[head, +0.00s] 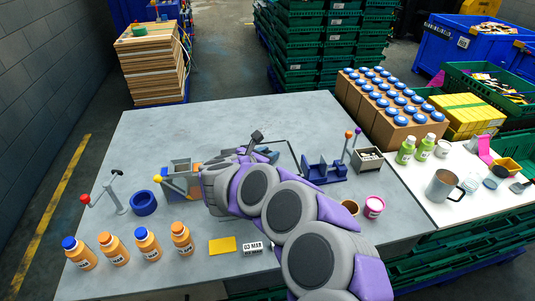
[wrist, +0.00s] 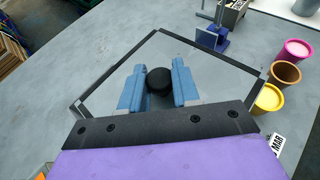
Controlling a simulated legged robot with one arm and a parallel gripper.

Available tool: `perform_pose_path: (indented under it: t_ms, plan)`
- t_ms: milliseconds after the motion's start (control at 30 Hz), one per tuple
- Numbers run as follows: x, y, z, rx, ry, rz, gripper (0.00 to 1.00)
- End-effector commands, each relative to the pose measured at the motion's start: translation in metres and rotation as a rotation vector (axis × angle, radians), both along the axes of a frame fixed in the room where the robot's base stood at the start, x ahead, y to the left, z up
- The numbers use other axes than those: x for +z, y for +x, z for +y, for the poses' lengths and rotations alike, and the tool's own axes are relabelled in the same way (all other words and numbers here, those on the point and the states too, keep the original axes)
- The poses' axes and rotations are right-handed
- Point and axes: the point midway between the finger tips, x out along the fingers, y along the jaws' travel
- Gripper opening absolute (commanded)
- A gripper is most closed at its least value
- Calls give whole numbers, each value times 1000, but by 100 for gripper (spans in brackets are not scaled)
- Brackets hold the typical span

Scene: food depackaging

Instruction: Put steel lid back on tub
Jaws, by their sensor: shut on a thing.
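The steel lid (wrist: 218,82) is a flat grey plate with dark edges and a round black knob (wrist: 159,80) in the wrist view. My gripper (wrist: 157,88) has its two blue fingers shut on the knob, one on each side. In the head view my gripper (head: 265,154) is over the middle of the grey table, and my arm hides most of the lid. I cannot tell from these frames whether a tub lies under the lid or whether the dark edges are a tub's rim.
The grey table (head: 190,125) has a blue holder (head: 323,171) and a grey bin (head: 368,160) on the right. A pink cup (wrist: 298,49), a brown cup (wrist: 285,73) and a yellow cup (wrist: 268,97) stand right of the lid. Several orange bottles (head: 113,248) stand front left. The back left is clear.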

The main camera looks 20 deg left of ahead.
Motion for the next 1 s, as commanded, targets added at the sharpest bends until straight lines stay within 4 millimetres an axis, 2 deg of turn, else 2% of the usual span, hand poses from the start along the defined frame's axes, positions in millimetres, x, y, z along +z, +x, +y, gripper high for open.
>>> perform_pose_path:
  t_ms: [600, 1000]
  plan:
    - [-57, 0, 0, 1, -3, 0, 0]
    - [-63, 0, -2, 0, 1, 0, 0]
